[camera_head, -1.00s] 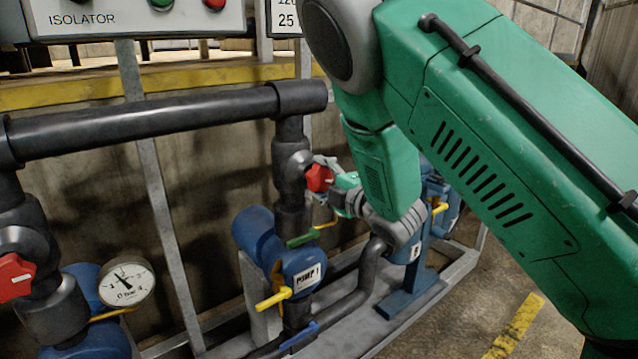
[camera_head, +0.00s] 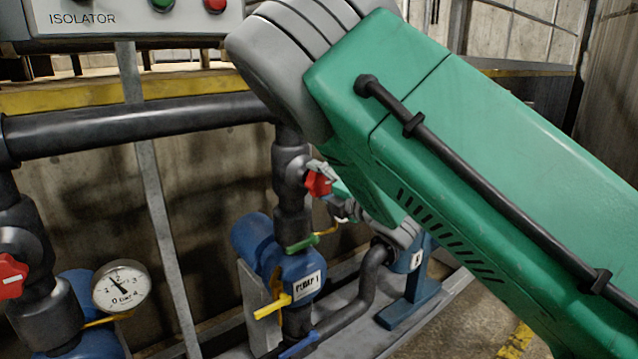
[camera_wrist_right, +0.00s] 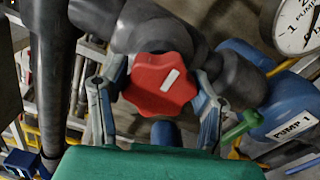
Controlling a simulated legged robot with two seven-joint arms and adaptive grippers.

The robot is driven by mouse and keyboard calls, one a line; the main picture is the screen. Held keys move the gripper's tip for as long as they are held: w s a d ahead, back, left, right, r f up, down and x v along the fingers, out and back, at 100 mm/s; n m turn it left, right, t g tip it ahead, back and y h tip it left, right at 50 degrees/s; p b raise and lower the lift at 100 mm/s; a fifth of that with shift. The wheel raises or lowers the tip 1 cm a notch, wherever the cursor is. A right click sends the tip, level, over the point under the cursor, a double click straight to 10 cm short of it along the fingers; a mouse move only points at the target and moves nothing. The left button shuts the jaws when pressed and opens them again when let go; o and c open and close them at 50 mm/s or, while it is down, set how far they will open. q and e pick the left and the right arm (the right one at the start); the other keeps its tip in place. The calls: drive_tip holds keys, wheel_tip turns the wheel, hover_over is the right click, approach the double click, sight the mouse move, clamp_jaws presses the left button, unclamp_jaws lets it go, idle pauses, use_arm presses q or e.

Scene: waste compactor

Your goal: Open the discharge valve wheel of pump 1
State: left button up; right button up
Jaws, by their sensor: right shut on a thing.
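The red valve wheel (camera_head: 317,184) sits on the dark vertical pipe above the blue pump labelled PUMP 1 (camera_head: 306,284). It also shows in the right wrist view (camera_wrist_right: 160,84), with a white mark on its face. My right gripper (camera_wrist_right: 160,100) is shut on the wheel, one finger on each side of its rim. In the head view the right gripper (camera_head: 325,178) is small and partly hidden behind my green arm. My left gripper is not in view.
A second red wheel (camera_head: 11,276) stands at the far left, near a pressure gauge (camera_head: 121,286). A black horizontal pipe (camera_head: 140,122) runs above. Yellow (camera_head: 271,306) and green (camera_head: 302,244) handles sit around the pump.

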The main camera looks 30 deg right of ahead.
drive_tip(key=shift+f, duration=0.3)
drive_tip(key=o, duration=1.2)
drive_tip(key=shift+c, duration=0.2)
drive_tip(key=shift+r, duration=0.1)
drive_tip(key=shift+s, duration=0.1)
drive_tip(key=s, duration=0.7)
drive_tip(key=s+d, duration=0.1)
drive_tip(key=s, duration=0.3)
drive_tip(key=shift+s, duration=0.3)
